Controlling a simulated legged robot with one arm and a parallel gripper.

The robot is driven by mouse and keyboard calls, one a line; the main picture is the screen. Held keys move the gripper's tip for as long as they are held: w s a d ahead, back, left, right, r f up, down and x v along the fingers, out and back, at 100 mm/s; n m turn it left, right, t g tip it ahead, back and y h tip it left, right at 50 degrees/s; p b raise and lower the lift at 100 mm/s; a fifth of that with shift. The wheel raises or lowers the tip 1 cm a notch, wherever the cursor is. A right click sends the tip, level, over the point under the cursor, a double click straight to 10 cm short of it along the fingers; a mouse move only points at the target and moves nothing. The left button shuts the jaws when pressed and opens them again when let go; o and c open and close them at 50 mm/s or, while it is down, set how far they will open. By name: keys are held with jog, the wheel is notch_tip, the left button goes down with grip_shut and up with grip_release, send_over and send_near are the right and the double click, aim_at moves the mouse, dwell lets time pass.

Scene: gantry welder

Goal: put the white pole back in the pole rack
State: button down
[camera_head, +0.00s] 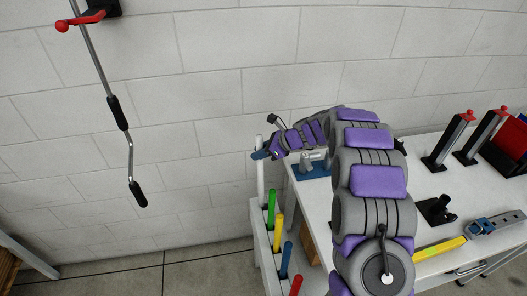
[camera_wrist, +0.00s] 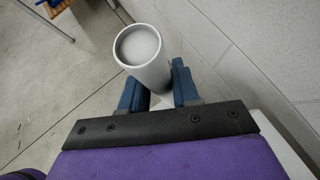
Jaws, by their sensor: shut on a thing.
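The white pole (camera_head: 260,172) stands about upright in the head view, at the far end of the pole rack. In the wrist view the white pole (camera_wrist: 145,62) shows its round top end between the blue fingers. My gripper (camera_head: 262,155) is shut on the pole near its top, and the fingers also show in the wrist view (camera_wrist: 158,90). The white pole rack (camera_head: 262,245) stands left of the table. The pole's lower end is close to or inside the rack's far slot; I cannot tell if it is seated.
The rack holds a green pole (camera_head: 271,205), a yellow pole (camera_head: 278,231), a blue pole (camera_head: 286,259) and a red pole (camera_head: 296,285). The white table (camera_head: 315,215) stands right of it, with a yellow bar (camera_head: 440,248) and clamps. A crank rod (camera_head: 130,150) hangs by the wall.

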jog(key=shift+s+d+r+p, duration=0.15)
jog(key=shift+d+p, duration=0.5)
jog(key=shift+d, duration=0.05)
jog(key=shift+s+d+r+p, duration=0.1)
jog(key=shift+d+p, duration=0.5)
jog(key=shift+d, duration=0.1)
dwell(1.4)
jog(key=shift+a+p, duration=0.3)
jog(key=shift+a, duration=0.55)
jog(key=shift+d, duration=0.2)
